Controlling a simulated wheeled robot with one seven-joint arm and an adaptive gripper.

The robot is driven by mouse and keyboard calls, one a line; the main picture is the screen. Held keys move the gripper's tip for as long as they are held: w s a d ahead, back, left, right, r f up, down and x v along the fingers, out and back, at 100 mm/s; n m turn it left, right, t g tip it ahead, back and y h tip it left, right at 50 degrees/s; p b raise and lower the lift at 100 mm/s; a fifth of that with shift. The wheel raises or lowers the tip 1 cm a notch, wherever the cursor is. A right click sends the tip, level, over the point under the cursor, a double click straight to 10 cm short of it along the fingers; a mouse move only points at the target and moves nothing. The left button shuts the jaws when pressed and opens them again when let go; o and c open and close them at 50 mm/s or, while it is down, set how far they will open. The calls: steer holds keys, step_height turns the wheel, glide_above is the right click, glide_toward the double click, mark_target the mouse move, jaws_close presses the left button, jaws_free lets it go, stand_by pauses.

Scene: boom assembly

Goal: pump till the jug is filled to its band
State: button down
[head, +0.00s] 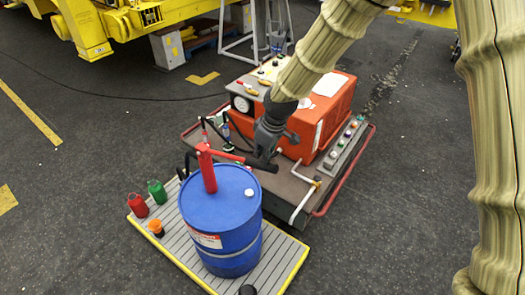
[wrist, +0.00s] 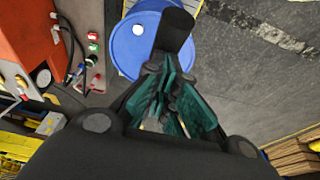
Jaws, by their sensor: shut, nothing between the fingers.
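A blue drum (head: 225,222) stands on a slatted pallet (head: 283,262) in the head view; its top also shows in the wrist view (wrist: 131,50). A red hand pump (head: 208,172) rises from the drum lid, and its lever slants right to a black grip (head: 262,164). My gripper (head: 268,150) is over that grip. In the wrist view its teal fingers (wrist: 172,92) are shut and empty, just short of the black grip (wrist: 176,28); I cannot tell whether they touch. I cannot make out a banded jug or its level.
A green can (head: 157,191), a red can (head: 138,205) and an orange-topped container (head: 157,228) stand on the pallet left of the drum. An orange machine (head: 330,110) with gauge and buttons sits on a platform behind. Open floor lies at left.

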steer(key=shift+s+d+f+b+x, duration=0.4)
steer(key=shift+s+d+b+x, duration=0.8)
steer(key=shift+b+x, duration=4.15)
steer(key=r+p, duration=0.4)
steer(key=r, duration=0.1)
steer(key=r+p, duration=0.5)
steer(key=r, duration=0.1)
steer(key=r+p, duration=0.4)
steer(key=r, duration=0.1)
steer(key=shift+w+a+r+p, duration=0.15)
steer(key=shift+w+r+p, duration=0.1)
steer(key=shift+w+p, duration=0.15)
steer(key=shift+f, duration=0.1)
